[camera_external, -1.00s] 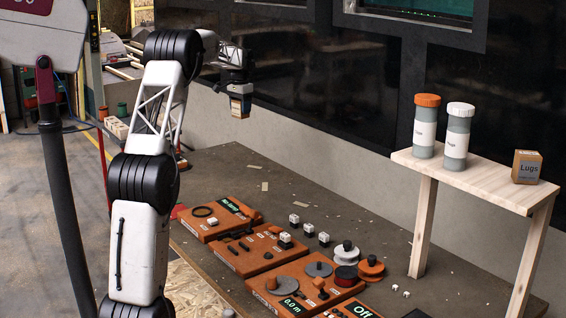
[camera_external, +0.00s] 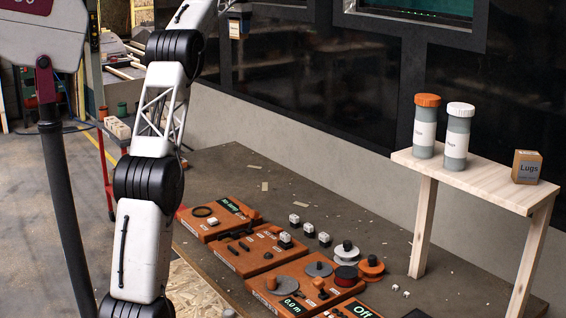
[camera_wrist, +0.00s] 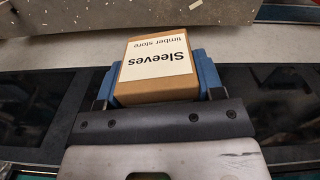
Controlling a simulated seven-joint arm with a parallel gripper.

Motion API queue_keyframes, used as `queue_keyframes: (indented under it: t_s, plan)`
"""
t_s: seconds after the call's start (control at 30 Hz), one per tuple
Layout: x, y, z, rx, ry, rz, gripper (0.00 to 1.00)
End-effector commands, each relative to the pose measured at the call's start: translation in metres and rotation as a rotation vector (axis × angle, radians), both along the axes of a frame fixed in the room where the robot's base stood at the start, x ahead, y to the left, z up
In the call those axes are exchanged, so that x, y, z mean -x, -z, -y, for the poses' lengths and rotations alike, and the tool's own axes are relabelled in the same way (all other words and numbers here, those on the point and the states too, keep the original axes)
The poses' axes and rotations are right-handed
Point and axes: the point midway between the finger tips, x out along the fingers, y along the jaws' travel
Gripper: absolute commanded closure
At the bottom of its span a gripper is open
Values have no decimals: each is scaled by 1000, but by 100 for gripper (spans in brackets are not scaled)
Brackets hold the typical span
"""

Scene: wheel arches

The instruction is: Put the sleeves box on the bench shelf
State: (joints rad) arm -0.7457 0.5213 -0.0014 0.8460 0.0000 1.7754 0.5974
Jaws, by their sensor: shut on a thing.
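A brown cardboard box with a white label reading "Sleeves, timber store", the sleeves box (camera_wrist: 158,62), fills the middle of the wrist view. My gripper (camera_wrist: 157,82) is shut on it, with a blue finger against each side. In the external view my gripper (camera_external: 238,17) is high up near the top edge, left of centre, in front of the dark panels. The held box is small and hard to make out there. The bench shelf (camera_external: 482,182) is a light wooden board on legs at the right, well away from my gripper.
On the shelf stand an orange-capped jar (camera_external: 426,126), a white-capped jar (camera_external: 457,137) and a Lugs box (camera_external: 527,167) near the right end. Bare board lies between the white-capped jar and the Lugs box. Orange control panels (camera_external: 262,247) cover the bench front.

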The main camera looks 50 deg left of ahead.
Motion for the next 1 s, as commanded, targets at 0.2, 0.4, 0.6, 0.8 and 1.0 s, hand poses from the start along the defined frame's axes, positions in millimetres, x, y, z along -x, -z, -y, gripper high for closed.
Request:
queue_keyframes:
  t_s: [0.2,0.4,0.6,0.8,1.0]
  plan:
    - [-1,-20,0,-1,0,1,63]
    - [-10,-25,14,0,13,0,63]
    - [-25,-25,35,0,33,0,63]
    - [-43,-26,64,0,60,0,63]
    - [-72,-28,114,0,104,0,63]
